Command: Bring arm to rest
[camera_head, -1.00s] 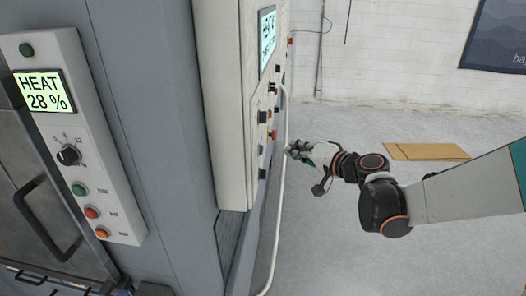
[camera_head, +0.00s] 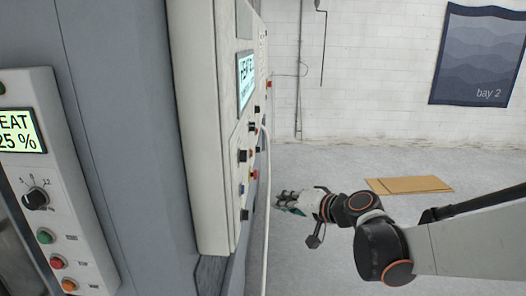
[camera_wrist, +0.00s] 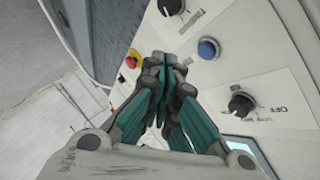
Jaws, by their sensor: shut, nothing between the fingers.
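My gripper (camera_head: 285,203) is at the end of my arm, just to the right of the tall control panel (camera_head: 205,150) in the head view. In the wrist view my gripper (camera_wrist: 160,75) has its teal-lined fingers together with nothing between them. Behind the fingers there, the panel shows a blue button (camera_wrist: 208,48), a black knob (camera_wrist: 242,103) and a red emergency button (camera_wrist: 132,62) on yellow. The fingers look apart from the panel, though the exact gap is hard to tell.
A pale pipe (camera_head: 267,215) runs down beside the panel, near my gripper. A second control box (camera_head: 60,185) with a heat display is at the left. A flat brown cardboard sheet (camera_head: 410,185) lies on the open floor. A bay 2 banner (camera_head: 478,55) hangs on the wall.

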